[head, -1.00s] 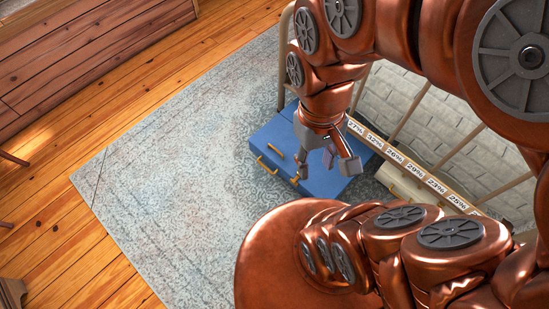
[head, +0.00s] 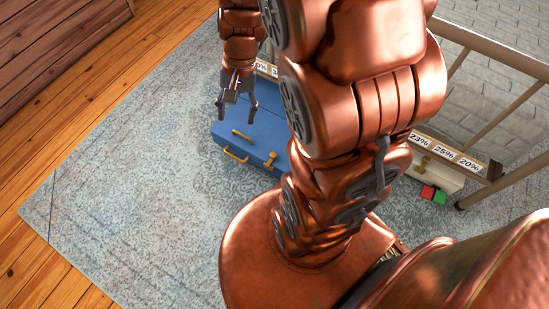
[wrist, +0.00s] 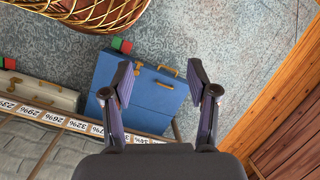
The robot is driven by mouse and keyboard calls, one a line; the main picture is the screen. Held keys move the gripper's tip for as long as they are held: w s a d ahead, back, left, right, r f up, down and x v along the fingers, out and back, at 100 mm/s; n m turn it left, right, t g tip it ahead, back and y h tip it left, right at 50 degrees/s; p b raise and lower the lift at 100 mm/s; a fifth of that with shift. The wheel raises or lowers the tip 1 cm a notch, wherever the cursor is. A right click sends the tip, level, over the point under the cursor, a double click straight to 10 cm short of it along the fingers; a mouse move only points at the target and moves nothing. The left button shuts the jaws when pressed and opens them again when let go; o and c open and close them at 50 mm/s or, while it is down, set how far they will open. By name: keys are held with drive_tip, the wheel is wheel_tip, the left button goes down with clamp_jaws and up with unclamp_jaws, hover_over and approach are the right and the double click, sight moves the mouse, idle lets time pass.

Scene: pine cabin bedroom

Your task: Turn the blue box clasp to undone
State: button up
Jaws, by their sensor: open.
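The blue box (head: 262,126) sits on the rug, its right part hidden behind my arm in the head view. In the wrist view the box (wrist: 150,104) lies below my fingers. A brass clasp (head: 271,160) is on the box near its front edge. It also shows small in the wrist view (wrist: 138,69); how far it is turned I cannot tell. Beside it are a brass handle (head: 236,156) and a brass bar (head: 242,134). My gripper (head: 237,105) is open and empty, above the box's back part, apart from the clasp. Its fingers (wrist: 160,80) are spread wide.
A rail with percentage labels (head: 446,151) runs behind the box, along a metal frame and stone wall. A pale case (head: 440,175) lies to the right, with a red and green block (head: 433,194) by it. The rug (head: 130,175) is clear on the left.

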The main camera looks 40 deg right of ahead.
drive_tip(key=w+d+f+m+b, duration=0.2)
drive_tip(key=f, duration=0.3)
drive_tip(key=w+d+f+m+b, duration=0.1)
drive_tip(key=w+d+f+b, duration=0.15)
drive_tip(key=f, duration=0.35)
drive_tip(key=m+t+y+b, duration=0.1)
drive_tip(key=m+t+b, duration=0.2)
drive_tip(key=m+b, duration=1.15)
approach(273, 154)
drive_tip(key=f+n+b, duration=0.2)
drive_tip(key=n+b, duration=0.1)
drive_tip(key=shift+a+b+x, duration=0.15)
drive_tip(key=shift+b+x, duration=0.4)
drive_tip(key=shift+x, duration=1.15)
drive_tip(key=shift+a+b+x, duration=0.15)
drive_tip(key=shift+b+x, duration=0.35)
drive_tip(key=shift+x, duration=1.2)
drive_tip(key=shift+r, duration=0.15)
clamp_jaws()
drive_tip(key=shift+w, duration=0.1)
